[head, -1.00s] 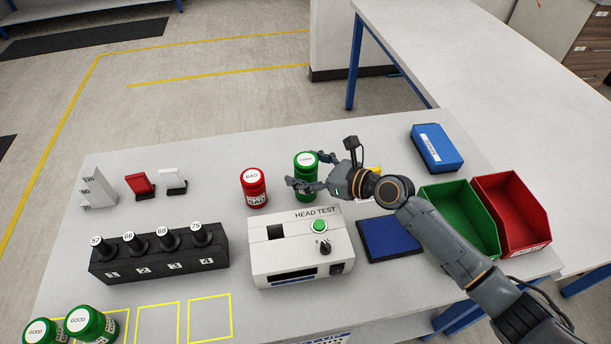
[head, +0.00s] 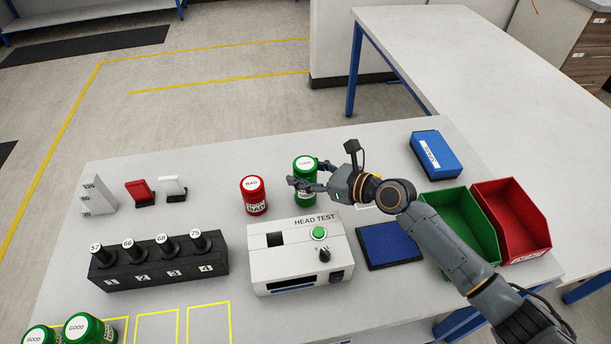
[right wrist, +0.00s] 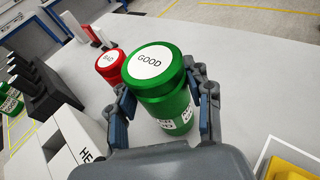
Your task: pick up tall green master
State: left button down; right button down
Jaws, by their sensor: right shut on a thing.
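The tall green master (head: 305,168) is a green cylinder with a white GOOD label on its lid. It stands upright behind the HEAD TEST box in the head view. My right gripper (head: 307,186) is shut on its body from the right. In the right wrist view the green master (right wrist: 158,88) sits between the two fingers, which touch its sides. Part of its lower body is hidden by the gripper. I cannot tell whether its base touches the table. My left gripper is not in view.
A red BAD cylinder (head: 254,197) stands just left of the green one. The HEAD TEST box (head: 300,262) is in front. A black rack (head: 160,268) with several plugs is left. Green (head: 462,232) and red (head: 511,222) bins are right. Two green cylinders stand front left.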

jog(key=s+a+r+p, duration=0.1)
jog(key=s+a+r, duration=0.2)
jog(key=s+r, duration=0.9)
jog(key=shift+s, duration=0.85)
